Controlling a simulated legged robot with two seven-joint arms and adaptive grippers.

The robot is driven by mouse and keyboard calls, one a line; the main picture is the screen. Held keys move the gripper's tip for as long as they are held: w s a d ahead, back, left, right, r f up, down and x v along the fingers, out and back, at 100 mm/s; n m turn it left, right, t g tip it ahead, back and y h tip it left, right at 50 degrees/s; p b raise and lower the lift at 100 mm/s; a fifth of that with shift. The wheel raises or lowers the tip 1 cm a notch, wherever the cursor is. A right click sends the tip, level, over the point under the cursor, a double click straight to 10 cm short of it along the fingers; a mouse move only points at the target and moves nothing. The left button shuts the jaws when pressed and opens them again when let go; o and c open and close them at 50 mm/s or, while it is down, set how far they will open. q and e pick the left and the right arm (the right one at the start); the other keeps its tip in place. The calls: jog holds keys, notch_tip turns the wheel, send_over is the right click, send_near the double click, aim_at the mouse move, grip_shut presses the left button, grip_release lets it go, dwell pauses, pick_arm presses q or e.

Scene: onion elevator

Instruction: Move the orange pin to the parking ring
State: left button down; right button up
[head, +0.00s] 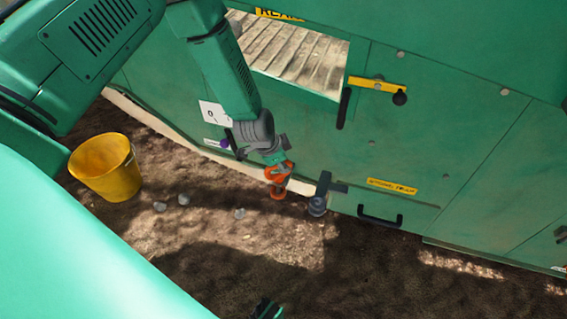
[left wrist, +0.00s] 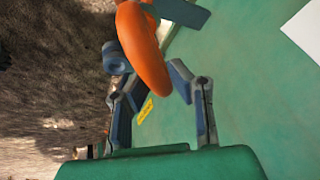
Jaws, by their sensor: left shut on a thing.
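The orange pin (head: 278,181) is at the fingertips of my left gripper (head: 276,164), low in front of the green machine's side. In the left wrist view, a thick orange loop of the pin (left wrist: 143,48) lies between the fingers of my left gripper (left wrist: 158,88), which is shut on it. A dark grey bracket with a round end (head: 318,205) is just right of the pin. I cannot tell for sure which part is the parking ring. A small dark and green piece at the bottom edge of the head view may be my right gripper (head: 268,309).
The green machine wall (head: 440,140) fills the right, with a black handle (head: 380,218), yellow labels and a dark knob (head: 400,97). A yellow bucket (head: 106,168) stands on the soil at left. Several small stones lie on the ground. The front soil is largely clear.

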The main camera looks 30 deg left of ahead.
pick_arm(q)
jog(key=shift+a+f+b, duration=0.2)
jog(key=shift+f+b, duration=0.3)
jog(key=shift+f, duration=0.45)
jog(key=shift+d+f+b, duration=0.1)
jog(key=shift+f+b, duration=0.35)
jog(key=shift+f, duration=0.65)
jog(key=c, duration=1.4)
grip_release()
jog(key=v, duration=1.1)
jog(key=shift+w, duration=0.1)
jog(key=shift+s+r, duration=0.25)
jog(key=shift+r, duration=0.2)
